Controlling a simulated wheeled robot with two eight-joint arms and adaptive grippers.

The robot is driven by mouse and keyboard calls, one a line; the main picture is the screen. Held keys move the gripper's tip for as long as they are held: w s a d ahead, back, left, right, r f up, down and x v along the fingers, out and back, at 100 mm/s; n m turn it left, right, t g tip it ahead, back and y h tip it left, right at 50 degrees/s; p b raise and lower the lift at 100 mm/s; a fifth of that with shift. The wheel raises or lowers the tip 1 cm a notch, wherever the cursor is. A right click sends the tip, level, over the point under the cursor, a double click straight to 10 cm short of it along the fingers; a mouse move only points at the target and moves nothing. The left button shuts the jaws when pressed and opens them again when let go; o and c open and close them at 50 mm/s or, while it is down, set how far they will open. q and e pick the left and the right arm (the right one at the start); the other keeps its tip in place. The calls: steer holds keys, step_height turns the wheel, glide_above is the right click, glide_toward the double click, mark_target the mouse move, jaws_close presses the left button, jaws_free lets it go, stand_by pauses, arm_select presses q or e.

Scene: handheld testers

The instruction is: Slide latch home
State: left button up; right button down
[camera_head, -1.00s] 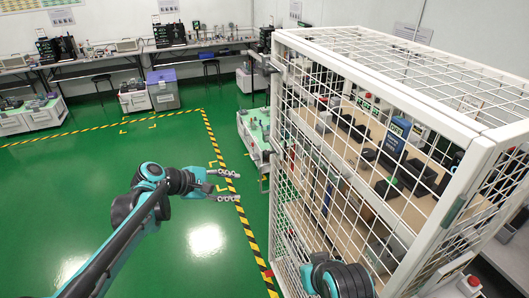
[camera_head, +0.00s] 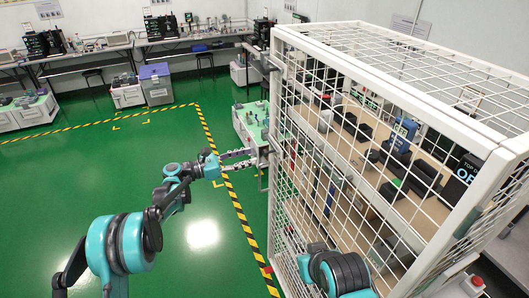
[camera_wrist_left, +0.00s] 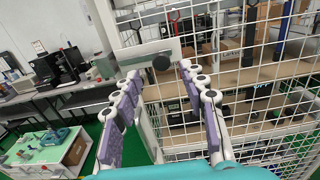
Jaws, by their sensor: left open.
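The latch (camera_wrist_left: 142,57) shows in the left wrist view as a flat grey metal plate with a round black knob (camera_wrist_left: 161,62), mounted at the edge of the white mesh cage (camera_wrist_left: 106,24). In the head view my left gripper (camera_head: 254,158) is level, its fingers spread, with the tips close to the cage's near left post. In the left wrist view the open fingers (camera_wrist_left: 160,76) stand either side of the knob, which appears just beyond the tips. I cannot tell whether they touch it. My right arm (camera_head: 342,272) shows at the bottom; its gripper is out of view.
The mesh cage (camera_head: 278,110) fills the right side, with shelves and devices inside. A vertical metal handle (camera_head: 263,178) sits on its post just below my left gripper. A low white-and-green bench (camera_head: 243,122) stands behind. Green floor (camera_head: 120,180) is clear to the left.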

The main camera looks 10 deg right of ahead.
mark_target(265, 152)
arm_select(q)
steer(key=d, duration=0.4)
steer(key=w+d+b, duration=0.1)
steer(key=d, duration=0.2)
steer(key=shift+w, duration=0.1)
jaws_close()
